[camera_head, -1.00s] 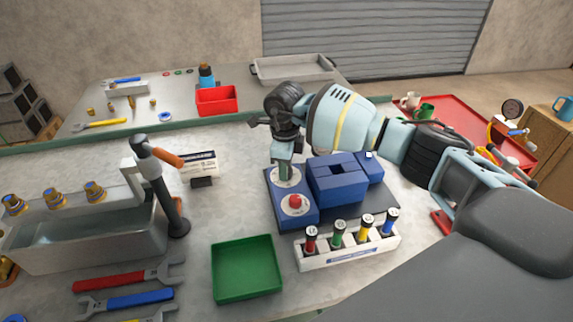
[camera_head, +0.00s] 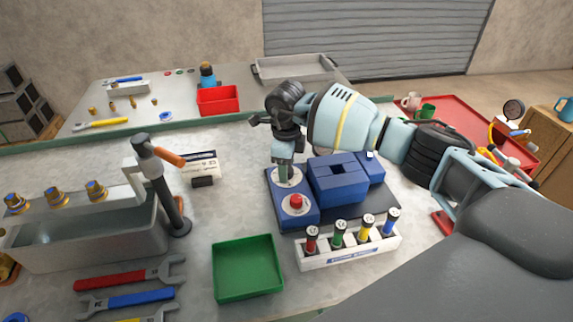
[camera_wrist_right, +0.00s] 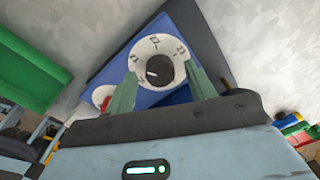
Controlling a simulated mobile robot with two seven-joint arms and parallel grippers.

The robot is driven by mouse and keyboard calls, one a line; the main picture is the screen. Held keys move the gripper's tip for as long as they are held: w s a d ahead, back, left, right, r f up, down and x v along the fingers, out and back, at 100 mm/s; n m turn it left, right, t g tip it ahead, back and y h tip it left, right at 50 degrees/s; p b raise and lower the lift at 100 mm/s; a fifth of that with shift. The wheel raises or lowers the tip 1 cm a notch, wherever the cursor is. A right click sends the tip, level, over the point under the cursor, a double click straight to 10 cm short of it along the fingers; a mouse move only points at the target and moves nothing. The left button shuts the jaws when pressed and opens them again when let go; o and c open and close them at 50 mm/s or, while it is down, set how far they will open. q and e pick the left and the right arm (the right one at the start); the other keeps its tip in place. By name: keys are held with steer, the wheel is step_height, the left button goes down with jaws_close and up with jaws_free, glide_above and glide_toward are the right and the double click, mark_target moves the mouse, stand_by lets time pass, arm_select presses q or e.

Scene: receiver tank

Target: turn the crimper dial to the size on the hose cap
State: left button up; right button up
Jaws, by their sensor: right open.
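The blue crimper (camera_head: 338,186) stands on a dark base plate on the workbench. In the head view the dial (camera_head: 290,178) is partly covered by my gripper. My right gripper (camera_wrist_right: 162,88) is open, its two green fingers on either side of the knob; whether they touch it I cannot tell. A rack (camera_head: 347,250) holds several hoses with coloured bodies and marked caps, too small to read. My left gripper is not in view.
A red button (camera_head: 296,201) sits on the crimper in front of the dial. A green tray (camera_head: 247,268) lies at the front.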

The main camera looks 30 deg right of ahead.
step_height(320, 180, up, 8)
steer(key=shift+s+a+f, duration=0.1)
steer(key=shift+f, duration=0.05)
steer(key=shift+f, duration=0.15)
stand_by(0.6)
